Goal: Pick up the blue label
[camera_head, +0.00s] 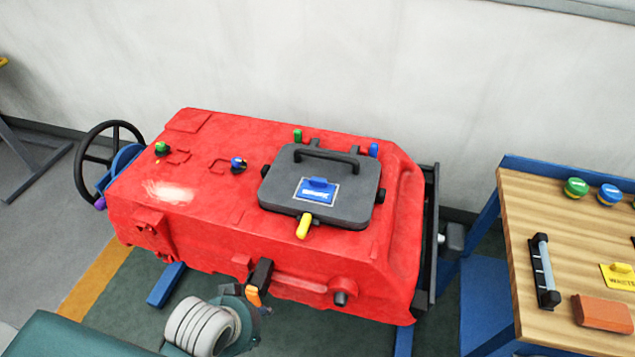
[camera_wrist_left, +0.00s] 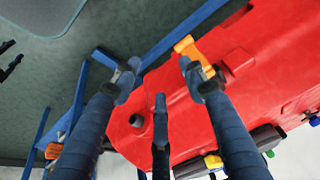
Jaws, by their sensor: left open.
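The blue label (camera_head: 317,190) has white lettering and a small raised blue grip. It lies on the dark grey lid (camera_head: 350,212) on top of the red tank (camera_head: 230,215). My left gripper (camera_head: 254,284) is low at the front side of the tank, below and to the left of the label, and well apart from it. An orange part (camera_wrist_left: 190,47) shows by the right fingertip. I cannot make out the label there. My right gripper is not in view.
The lid has a black handle (camera_head: 327,154) behind the label and a yellow latch (camera_head: 304,226) in front. A wooden-topped table (camera_head: 540,220) at right holds a yellow label (camera_head: 618,276), a brown block (camera_head: 603,313) and round knobs. A black handwheel (camera_head: 92,160) is at the left.

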